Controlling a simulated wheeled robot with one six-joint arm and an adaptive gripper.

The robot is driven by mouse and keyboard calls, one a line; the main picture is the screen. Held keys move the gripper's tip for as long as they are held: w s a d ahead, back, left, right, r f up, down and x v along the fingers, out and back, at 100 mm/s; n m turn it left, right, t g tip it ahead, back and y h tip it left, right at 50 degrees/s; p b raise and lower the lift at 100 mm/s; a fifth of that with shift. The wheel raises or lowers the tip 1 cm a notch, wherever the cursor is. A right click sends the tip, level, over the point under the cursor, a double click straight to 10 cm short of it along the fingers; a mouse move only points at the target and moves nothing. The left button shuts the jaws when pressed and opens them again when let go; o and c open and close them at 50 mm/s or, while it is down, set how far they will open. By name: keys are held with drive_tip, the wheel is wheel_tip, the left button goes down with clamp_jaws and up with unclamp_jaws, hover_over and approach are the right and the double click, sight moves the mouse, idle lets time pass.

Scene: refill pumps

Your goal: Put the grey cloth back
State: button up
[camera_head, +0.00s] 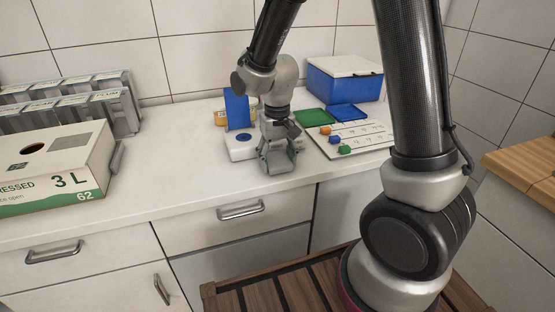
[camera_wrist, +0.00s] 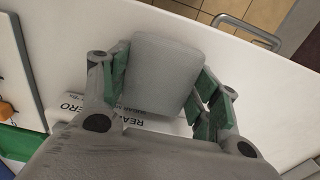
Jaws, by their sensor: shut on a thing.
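The grey cloth (camera_wrist: 165,72) is a folded, pale grey pad with rounded corners, held between the green-padded fingers of my gripper (camera_wrist: 163,92) in the wrist view. In the head view, my gripper (camera_head: 279,146) points down over the counter, with the cloth (camera_head: 278,160) at its tips near the front edge. I cannot tell whether the cloth touches the counter. A white card or label (camera_wrist: 150,122) with printed words lies partly hidden behind the gripper in the wrist view.
A white device with a blue button (camera_head: 241,148) stands left of my gripper, with an upright blue panel (camera_head: 237,110) behind. A white board (camera_head: 352,138) with coloured pieces lies right. A blue box (camera_head: 344,85) stands behind; a carton (camera_head: 50,178) is far left. Counter between carton and device is clear.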

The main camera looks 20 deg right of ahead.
sight(277, 159)
drive_tip(key=shift+f, duration=0.2)
drive_tip(key=o, duration=0.8)
wheel_tip(277, 159, up, 11)
drive_tip(key=s+d+r+t, duration=0.1)
drive_tip(key=s+d+r, duration=0.2)
drive_tip(key=s+d, duration=0.2)
drive_tip(key=s+d+r+t, duration=0.1)
drive_tip(key=s+d+r, duration=0.2)
drive_tip(key=s+d, duration=0.2)
drive_tip(key=s+d+r+t, duration=0.2)
drive_tip(key=s+d+r, duration=0.2)
drive_tip(key=s, duration=0.5)
drive_tip(key=shift+d, duration=0.45)
